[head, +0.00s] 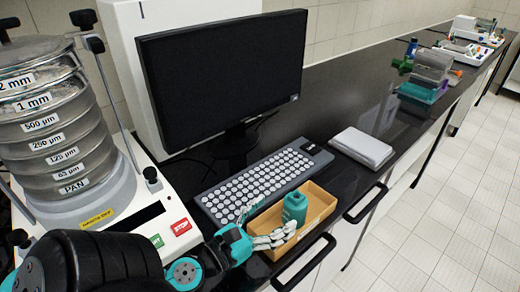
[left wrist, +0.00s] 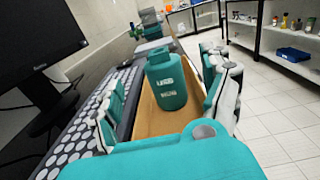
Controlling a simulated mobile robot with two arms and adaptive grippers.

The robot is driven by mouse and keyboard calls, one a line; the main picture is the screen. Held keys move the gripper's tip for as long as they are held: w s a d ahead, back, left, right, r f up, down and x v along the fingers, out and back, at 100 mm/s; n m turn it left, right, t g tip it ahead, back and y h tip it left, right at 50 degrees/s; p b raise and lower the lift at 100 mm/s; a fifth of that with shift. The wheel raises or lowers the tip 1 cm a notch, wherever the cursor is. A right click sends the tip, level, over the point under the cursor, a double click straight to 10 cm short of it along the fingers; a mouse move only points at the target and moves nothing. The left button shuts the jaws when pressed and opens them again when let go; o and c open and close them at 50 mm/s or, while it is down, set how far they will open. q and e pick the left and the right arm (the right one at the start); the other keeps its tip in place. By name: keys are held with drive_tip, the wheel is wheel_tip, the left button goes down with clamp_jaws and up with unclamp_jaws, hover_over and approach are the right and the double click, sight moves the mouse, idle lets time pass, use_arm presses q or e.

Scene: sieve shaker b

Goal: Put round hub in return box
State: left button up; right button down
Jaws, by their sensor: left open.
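A teal round hub (head: 294,208), shaped like a squat bottle with a narrower neck, stands upright in the shallow tan box (head: 319,211). In the left wrist view the hub (left wrist: 166,84) shows pale lettering on its side and stands inside the box (left wrist: 146,113). My left gripper (head: 270,223) is open and empty over the near left part of the box. In the left wrist view its fingers (left wrist: 165,100) are spread on either side of the hub, apart from it. My right gripper is not in view.
A keyboard (head: 262,182) lies behind the box, with a monitor (head: 222,80) beyond it. A sieve shaker (head: 60,130) stands at left. A grey closed case (head: 362,147) lies to the right. Drawer handles (head: 305,264) stick out along the bench front.

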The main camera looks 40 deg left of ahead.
use_arm(q)
drive_tip(key=s+b, duration=0.1)
drive_tip(key=s, duration=0.2)
drive_tip(key=shift+a+f+b, duration=0.1)
drive_tip(key=shift+f+b, duration=0.05)
drive_tip(key=shift+b, duration=0.25)
drive_tip(key=shift+s, duration=0.25)
drive_tip(key=shift+r, duration=0.2)
drive_tip(key=shift+r, duration=0.1)
